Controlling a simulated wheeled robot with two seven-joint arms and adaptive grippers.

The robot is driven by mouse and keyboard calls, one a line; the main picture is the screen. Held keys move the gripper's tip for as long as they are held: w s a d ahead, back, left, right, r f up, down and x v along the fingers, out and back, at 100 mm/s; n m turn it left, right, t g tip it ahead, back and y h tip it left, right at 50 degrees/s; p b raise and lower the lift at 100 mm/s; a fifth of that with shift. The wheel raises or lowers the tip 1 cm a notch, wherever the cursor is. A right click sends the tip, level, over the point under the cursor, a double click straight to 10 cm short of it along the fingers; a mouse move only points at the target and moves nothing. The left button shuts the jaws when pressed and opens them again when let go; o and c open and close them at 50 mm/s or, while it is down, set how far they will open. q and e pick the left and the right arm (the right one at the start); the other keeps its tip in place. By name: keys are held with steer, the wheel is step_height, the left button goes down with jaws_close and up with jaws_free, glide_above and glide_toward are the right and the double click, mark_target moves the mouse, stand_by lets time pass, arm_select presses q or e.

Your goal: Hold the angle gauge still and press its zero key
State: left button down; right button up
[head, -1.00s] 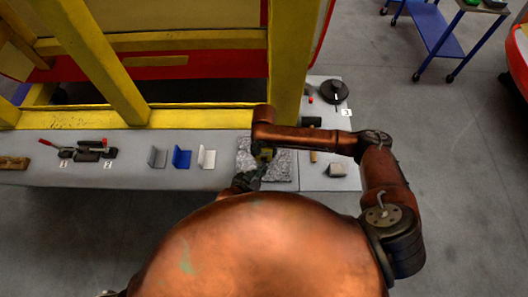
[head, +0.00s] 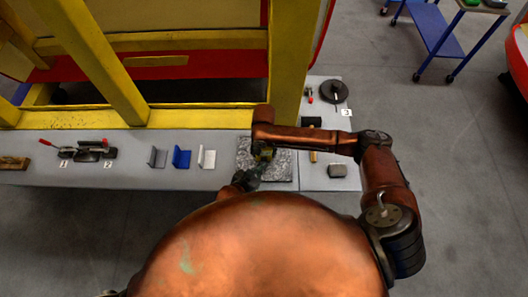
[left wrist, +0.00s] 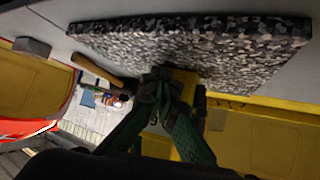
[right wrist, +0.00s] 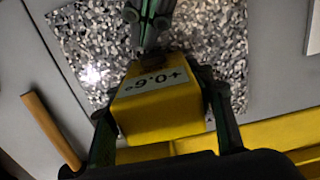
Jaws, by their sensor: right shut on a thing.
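The angle gauge (right wrist: 160,110) is a yellow block on a speckled granite plate (right wrist: 85,45). Its display shows upside down in the right wrist view and seems to read +0.6°. My right gripper (right wrist: 160,93) is shut on the gauge, one finger on each side. In the head view the gauge (head: 265,153) is small and partly covered by my arm. My left gripper (right wrist: 147,30) has its fingers together at the gauge's far edge; I cannot tell whether they touch it. In the left wrist view my left gripper (left wrist: 160,82) covers much of the gauge (left wrist: 183,78). The zero key is not discernible.
Grey, blue and white angle pieces (head: 181,158) stand left of the plate. Red-handled clamps (head: 88,150) lie farther left. A wooden-handled tool (right wrist: 50,128), a grey block (head: 337,171) and a dark disc (head: 334,92) are to the right. Yellow frame beams (head: 285,70) rise behind.

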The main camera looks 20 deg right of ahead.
arm_select(q)
steer(key=shift+w, duration=0.15)
stand_by(0.5)
steer(key=shift+w+d, duration=0.1)
steer(key=shift+w, duration=0.2)
stand_by(0.4)
steer(key=shift+s, duration=0.45)
steer(key=shift+s, duration=0.1)
steer(key=shift+s+a, duration=0.3)
steer(key=shift+s, duration=0.65)
steer(key=shift+s+a, duration=0.35)
steer(key=shift+s, duration=0.55)
steer(key=shift+s+a, duration=0.3)
steer(key=shift+s, duration=0.65)
arm_select(e)
steer(key=o, duration=1)
